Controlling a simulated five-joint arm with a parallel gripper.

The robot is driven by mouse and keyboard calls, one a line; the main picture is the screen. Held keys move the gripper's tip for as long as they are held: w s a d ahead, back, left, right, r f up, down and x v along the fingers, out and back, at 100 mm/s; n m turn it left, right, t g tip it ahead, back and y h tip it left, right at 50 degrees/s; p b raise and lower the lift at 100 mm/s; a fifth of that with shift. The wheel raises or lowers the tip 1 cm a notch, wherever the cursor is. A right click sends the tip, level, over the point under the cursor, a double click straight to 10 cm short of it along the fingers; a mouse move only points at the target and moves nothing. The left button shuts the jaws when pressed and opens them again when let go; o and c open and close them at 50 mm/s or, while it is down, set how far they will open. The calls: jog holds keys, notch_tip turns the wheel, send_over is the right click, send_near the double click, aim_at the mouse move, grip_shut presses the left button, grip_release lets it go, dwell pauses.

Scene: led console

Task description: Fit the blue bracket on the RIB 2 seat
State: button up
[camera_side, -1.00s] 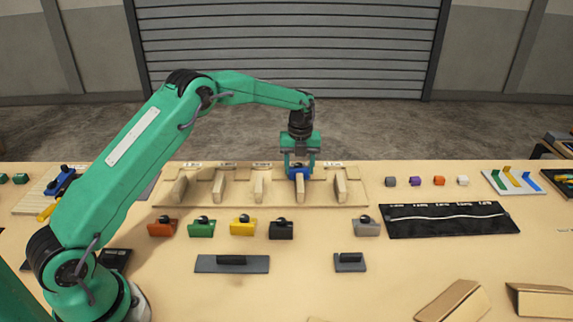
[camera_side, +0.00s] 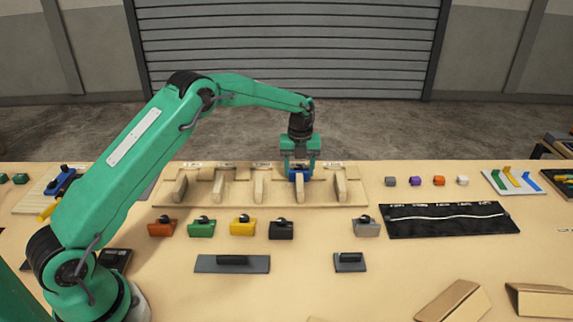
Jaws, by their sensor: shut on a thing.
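The blue bracket (camera_side: 299,174) is between the fingers of my gripper (camera_side: 299,168), which is shut on it. It sits at the top of the fourth rib from the left on the wooden rib board (camera_side: 345,201). Bracket and rib appear to touch, but I cannot tell whether it is fully seated. The fingers partly hide the bracket and the back of that rib. The rib labels are too small to read, and the one behind my gripper is hidden.
In front of the board stand an orange bracket (camera_side: 161,229), a green one (camera_side: 201,229), a yellow one (camera_side: 243,227), a black one (camera_side: 281,230) and a grey one (camera_side: 366,228). A black mat (camera_side: 450,226) lies to the right. The other ribs are bare.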

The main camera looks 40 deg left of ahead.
dwell(0.3)
jog(key=o, duration=1.1)
jog(key=shift+r, duration=3.85)
jog(key=shift+r, duration=0.1)
